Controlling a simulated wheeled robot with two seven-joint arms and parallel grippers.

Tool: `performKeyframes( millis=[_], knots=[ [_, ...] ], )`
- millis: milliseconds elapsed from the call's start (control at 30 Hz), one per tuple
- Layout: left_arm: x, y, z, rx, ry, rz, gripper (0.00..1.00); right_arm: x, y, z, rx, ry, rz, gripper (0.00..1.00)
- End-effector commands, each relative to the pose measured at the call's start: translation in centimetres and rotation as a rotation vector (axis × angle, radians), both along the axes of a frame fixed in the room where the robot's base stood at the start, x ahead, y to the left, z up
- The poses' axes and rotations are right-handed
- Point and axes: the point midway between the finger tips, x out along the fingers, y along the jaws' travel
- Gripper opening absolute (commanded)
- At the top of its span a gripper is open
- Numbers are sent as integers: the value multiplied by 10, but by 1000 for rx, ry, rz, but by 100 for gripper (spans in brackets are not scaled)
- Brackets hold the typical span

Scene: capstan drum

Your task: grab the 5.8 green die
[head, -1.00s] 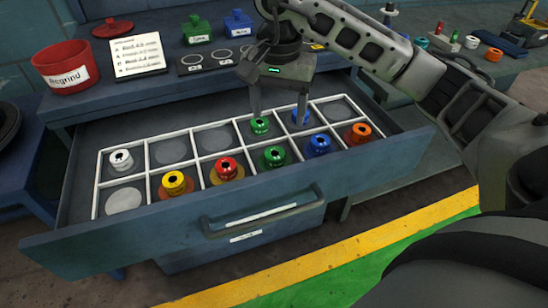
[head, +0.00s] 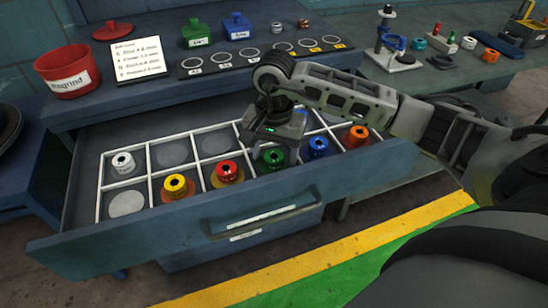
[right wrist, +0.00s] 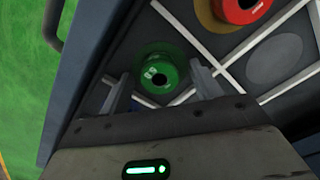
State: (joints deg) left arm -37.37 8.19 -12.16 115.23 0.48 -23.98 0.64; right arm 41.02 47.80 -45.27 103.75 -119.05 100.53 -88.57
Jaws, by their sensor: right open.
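A green die (head: 273,158) sits in the front row of the drawer, between a red die (head: 228,172) and a blue die (head: 318,147). My right gripper (head: 272,145) hangs over it, open. In the right wrist view, the fingers (right wrist: 162,86) stand on either side of the green die (right wrist: 160,72), with nothing gripped; I cannot tell if they touch it. Its size marking is too small to read. A second green die in the back row is hidden behind the gripper. My left gripper is out of view.
The open drawer (head: 130,246) has white dividers. It also holds white (head: 122,162), yellow (head: 175,185) and orange (head: 357,136) dies, and empty compartments. A bench above carries a red bin (head: 66,68), a note card (head: 138,60) and a strip of ringed spots (head: 215,64).

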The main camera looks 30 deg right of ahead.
Motion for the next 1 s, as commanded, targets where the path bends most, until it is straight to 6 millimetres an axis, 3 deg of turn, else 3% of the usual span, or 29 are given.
performKeyframes(
  millis=[67,267,700,833,1000],
  knots=[
    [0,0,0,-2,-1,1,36,0,0,0,0,0,0,61],
    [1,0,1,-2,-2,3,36,0,0,1,0,0,-1,6],
    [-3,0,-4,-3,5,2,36,1,-1,10,0,-3,-2,7],
    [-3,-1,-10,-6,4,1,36,2,0,31,0,-9,0,7],
    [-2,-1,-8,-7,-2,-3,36,-29,9,69,-2,-9,4,7]
  ],
)
